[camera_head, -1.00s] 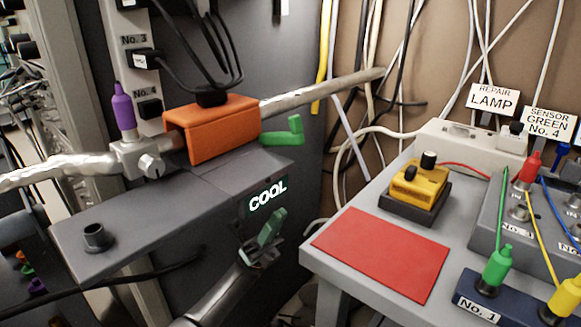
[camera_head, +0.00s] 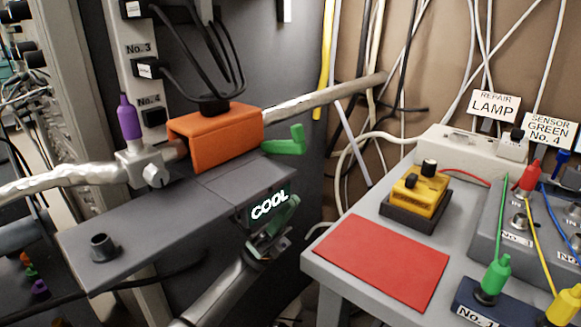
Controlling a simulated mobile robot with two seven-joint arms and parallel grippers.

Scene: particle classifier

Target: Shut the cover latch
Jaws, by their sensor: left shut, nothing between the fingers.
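The orange cover (camera_head: 222,140) sits over the silver pipe on top of the dark grey housing. The green cover latch (camera_head: 286,142) sticks out from the cover's right side, with its tip turned up. My left gripper (camera_head: 286,212), with green fingers, is below the latch, in front of the housing's right end. It is shut and empty, and apart from the latch in the picture. It overlaps the lower right of the lit COOL sign (camera_head: 269,205). My right gripper is not in view.
A grey table with a red mat (camera_head: 382,260) and a yellow box (camera_head: 418,190) stands to the right. A purple plug (camera_head: 129,118) stands left of the cover. Black cables hang above the cover. Open space shows between the latch and the table.

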